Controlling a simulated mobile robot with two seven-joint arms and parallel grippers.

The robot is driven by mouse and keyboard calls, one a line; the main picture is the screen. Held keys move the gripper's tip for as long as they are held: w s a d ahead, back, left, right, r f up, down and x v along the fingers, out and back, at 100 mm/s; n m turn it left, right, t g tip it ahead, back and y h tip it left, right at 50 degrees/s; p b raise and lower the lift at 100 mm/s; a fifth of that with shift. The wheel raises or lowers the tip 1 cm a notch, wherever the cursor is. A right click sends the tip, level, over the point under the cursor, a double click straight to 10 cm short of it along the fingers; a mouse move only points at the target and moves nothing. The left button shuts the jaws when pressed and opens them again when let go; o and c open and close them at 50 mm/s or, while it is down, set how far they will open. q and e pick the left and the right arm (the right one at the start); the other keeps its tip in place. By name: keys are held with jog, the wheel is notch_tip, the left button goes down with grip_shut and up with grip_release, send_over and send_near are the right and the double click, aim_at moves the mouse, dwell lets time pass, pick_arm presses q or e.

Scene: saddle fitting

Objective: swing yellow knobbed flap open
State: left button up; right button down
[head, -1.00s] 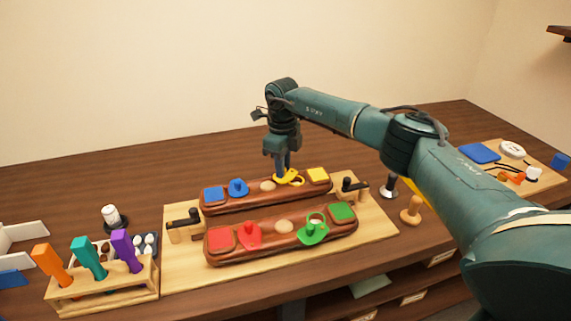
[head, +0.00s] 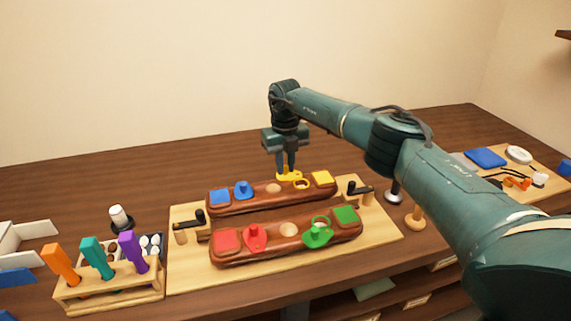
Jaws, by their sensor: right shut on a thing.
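The yellow knobbed flap (head: 301,184) sits on the rear brown wooden bar, between a bare round spot and a yellow square pad (head: 323,178). Its ring end shows at the right. My right gripper (head: 287,173) comes down from above and is shut on the flap's knob, which its fingers mostly hide. The rear bar (head: 258,200) also carries a blue knobbed flap (head: 242,190) and a blue square pad (head: 219,196). My left gripper does not show.
The front bar (head: 278,246) carries red and green knobbed flaps and pads. Black-handled clamps (head: 191,219) stand at both ends of the light board (head: 190,278). A rack with colored handles (head: 110,290) stands at left. My right arm covers the right side.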

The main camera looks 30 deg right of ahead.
aim_at(286, 166)
dwell(0.5)
jog(key=c, duration=1.3)
grip_release()
jog(key=shift+c, duration=0.2)
pick_arm(q)
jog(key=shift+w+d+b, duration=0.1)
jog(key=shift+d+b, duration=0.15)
jog(key=shift+b, duration=0.4)
pick_arm(e)
notch_tip(286, 166, up, 13)
jog(key=shift+r, duration=0.15)
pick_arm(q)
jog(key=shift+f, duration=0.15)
